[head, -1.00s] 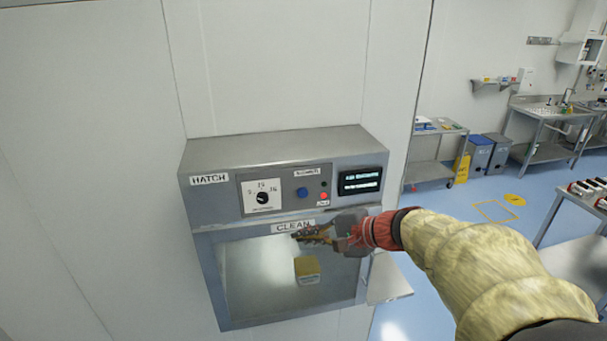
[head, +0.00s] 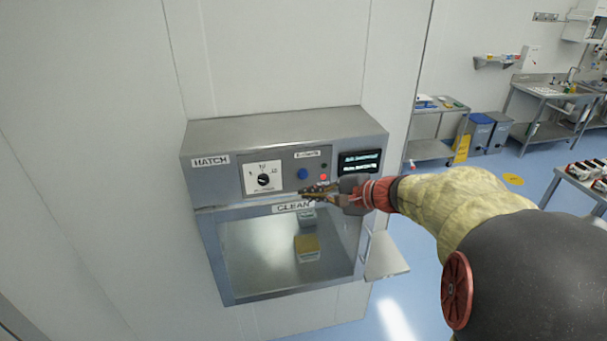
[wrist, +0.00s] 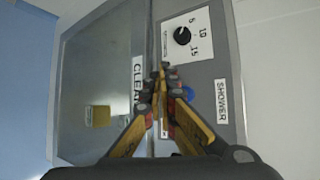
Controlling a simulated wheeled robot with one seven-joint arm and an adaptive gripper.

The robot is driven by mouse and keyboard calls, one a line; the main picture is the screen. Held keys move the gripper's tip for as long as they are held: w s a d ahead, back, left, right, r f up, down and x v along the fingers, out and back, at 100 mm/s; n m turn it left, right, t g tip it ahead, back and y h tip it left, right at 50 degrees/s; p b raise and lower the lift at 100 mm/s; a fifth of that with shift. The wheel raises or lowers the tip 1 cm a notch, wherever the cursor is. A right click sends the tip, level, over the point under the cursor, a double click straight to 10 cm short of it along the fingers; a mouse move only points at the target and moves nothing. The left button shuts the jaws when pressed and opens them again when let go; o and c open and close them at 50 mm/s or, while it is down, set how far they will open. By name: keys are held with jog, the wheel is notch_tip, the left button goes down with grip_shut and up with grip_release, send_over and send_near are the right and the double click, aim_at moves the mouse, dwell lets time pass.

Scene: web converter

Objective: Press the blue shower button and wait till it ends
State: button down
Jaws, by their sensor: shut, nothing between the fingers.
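The blue button (head: 302,174) is on the front panel of the metal hatch (head: 285,126), below a small label that reads SHOWER in the wrist view (wrist: 220,100). A red light (head: 323,177) glows to its right. My gripper (head: 303,194) is shut and empty, its tips just below the button in the head view. In the wrist view my shut fingers (wrist: 162,72) partly cover the blue button (wrist: 187,93). I cannot tell whether they touch the panel. The lit display (head: 360,162) has text too blurred to read.
A dial (head: 263,180) is left of the button. Below the CLEAN label (head: 293,207), a yellow-topped block (head: 306,248) shows in the hatch chamber. A metal flap (head: 387,256) juts out at the lower right. A cart (head: 430,149) and bins (head: 486,132) stand farther back.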

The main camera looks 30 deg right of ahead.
aim_at(305, 179)
jog(key=shift+w+d, duration=0.25)
jog(key=shift+w, duration=0.55)
jog(key=shift+w+d, duration=0.2)
jog(key=shift+w, duration=0.6)
jog(key=shift+w+d, duration=0.25)
jog(key=shift+w, duration=0.55)
jog(key=shift+w+b, duration=0.15)
jog(key=shift+b, duration=0.25)
jog(key=shift+w+d, duration=0.1)
jog(key=shift+w, duration=0.15)
jog(key=shift+w+d+b, duration=0.15)
jog(key=shift+w+b, duration=0.2)
jog(key=shift+w, duration=0.2)
dwell(0.6)
jog(key=shift+s+a+b, duration=0.15)
jog(key=shift+s+b, duration=0.15)
jog(key=shift+s, duration=0.2)
jog(key=shift+s+a+b, duration=0.15)
jog(key=shift+s+b, duration=0.1)
jog(key=shift+s, duration=0.25)
